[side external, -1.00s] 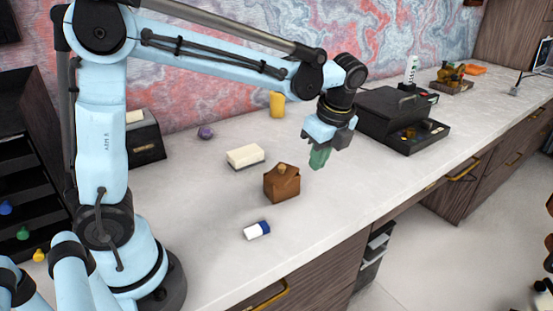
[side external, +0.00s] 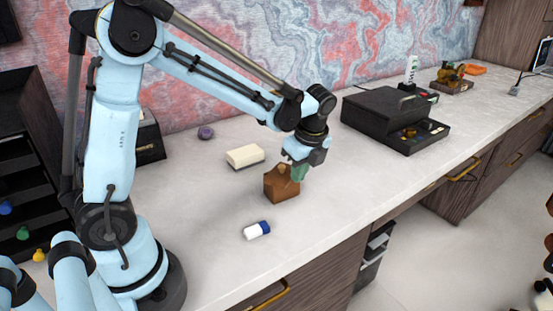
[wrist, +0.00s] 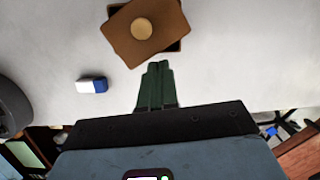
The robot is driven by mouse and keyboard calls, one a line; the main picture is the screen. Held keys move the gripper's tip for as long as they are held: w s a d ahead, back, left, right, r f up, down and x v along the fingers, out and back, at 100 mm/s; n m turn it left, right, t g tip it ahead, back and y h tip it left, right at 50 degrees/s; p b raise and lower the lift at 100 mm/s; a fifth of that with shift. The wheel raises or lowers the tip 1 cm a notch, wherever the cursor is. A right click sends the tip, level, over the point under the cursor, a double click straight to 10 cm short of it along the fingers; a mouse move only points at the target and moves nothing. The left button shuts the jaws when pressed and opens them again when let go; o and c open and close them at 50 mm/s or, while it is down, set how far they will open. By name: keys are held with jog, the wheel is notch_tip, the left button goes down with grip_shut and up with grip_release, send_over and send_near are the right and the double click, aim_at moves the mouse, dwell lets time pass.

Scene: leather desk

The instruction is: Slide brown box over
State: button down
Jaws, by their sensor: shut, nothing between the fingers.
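The brown box (side external: 281,186) sits on the pale countertop, with a tan round knob on its lid. In the wrist view the box (wrist: 163,42) is at the top, its lid turned askew over a darker base. My gripper (side external: 299,173) is low at the right side of the box in the side view, its green fingers together and empty. In the wrist view the fingertips (wrist: 158,66) point at the box's near edge. I cannot tell whether they touch it.
A white and blue eraser (side external: 257,230) lies in front of the box, and a cream sponge-like block (side external: 245,156) lies behind it. A purple object (side external: 206,132) is further back. A black machine with a tray (side external: 424,136) stands to the right.

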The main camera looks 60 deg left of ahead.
aim_at(277, 165)
jog(key=a, duration=1.2)
jog(key=shift+s, duration=0.35)
jog(key=shift+d, duration=0.1)
jog(key=shift+d, duration=0.3)
jog(key=d, duration=0.1)
jog(key=d+r, duration=0.1)
jog(key=d, duration=0.1)
jog(key=shift+w+d, duration=0.15)
jog(key=shift+d, duration=0.15)
jog(key=v, duration=0.9)
jog(key=shift+a, duration=0.1)
